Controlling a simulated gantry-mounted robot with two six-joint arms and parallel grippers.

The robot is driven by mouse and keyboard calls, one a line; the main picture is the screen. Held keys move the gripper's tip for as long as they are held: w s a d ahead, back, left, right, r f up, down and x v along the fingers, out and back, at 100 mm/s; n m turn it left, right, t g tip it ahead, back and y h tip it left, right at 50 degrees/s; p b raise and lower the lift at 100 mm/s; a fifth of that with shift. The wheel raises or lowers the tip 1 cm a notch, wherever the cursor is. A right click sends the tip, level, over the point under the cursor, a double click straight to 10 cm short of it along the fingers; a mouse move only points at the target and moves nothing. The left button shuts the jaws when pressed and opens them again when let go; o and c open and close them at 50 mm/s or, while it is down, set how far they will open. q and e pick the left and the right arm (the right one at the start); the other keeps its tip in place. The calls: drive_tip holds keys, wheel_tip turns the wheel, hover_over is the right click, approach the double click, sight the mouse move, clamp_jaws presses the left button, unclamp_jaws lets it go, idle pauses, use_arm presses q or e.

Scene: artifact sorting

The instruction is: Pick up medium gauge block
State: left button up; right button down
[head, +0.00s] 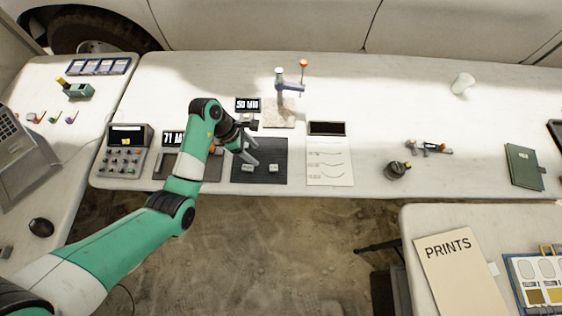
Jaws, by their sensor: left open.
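A dark mat (280,151) lies on the long white table, and small light gauge blocks sit on it. One block (247,168) is at the mat's front left and another block (273,168) is to its right. Which of them is the medium one I cannot tell at this size. My left gripper (250,157) is open over the left part of the mat, with its fingers pointing down just behind the left block. I cannot tell whether it touches the mat. My arm and gripper hide part of the mat's left side. My right gripper is not in view.
A small display (247,105) stands behind the mat, near a stand with an orange knob (304,64). A white sheet (330,167) lies right of the mat. A control box (126,150) is at the left. The table's middle right has free room.

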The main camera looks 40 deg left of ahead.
use_arm(q)
drive_tip(key=b, duration=0.3)
approach(274, 168)
wheel_tip(274, 168, down, 3)
drive_tip(key=shift+w+a+r, duration=0.1)
drive_tip(key=shift+w+d+f, duration=0.25)
drive_tip(key=b+x, duration=0.3)
drive_tip(key=x, duration=0.2)
drive_tip(key=shift+w+d, duration=0.1)
drive_tip(key=shift+d, duration=0.15)
drive_tip(key=shift+c, duration=0.2)
clamp_jaws()
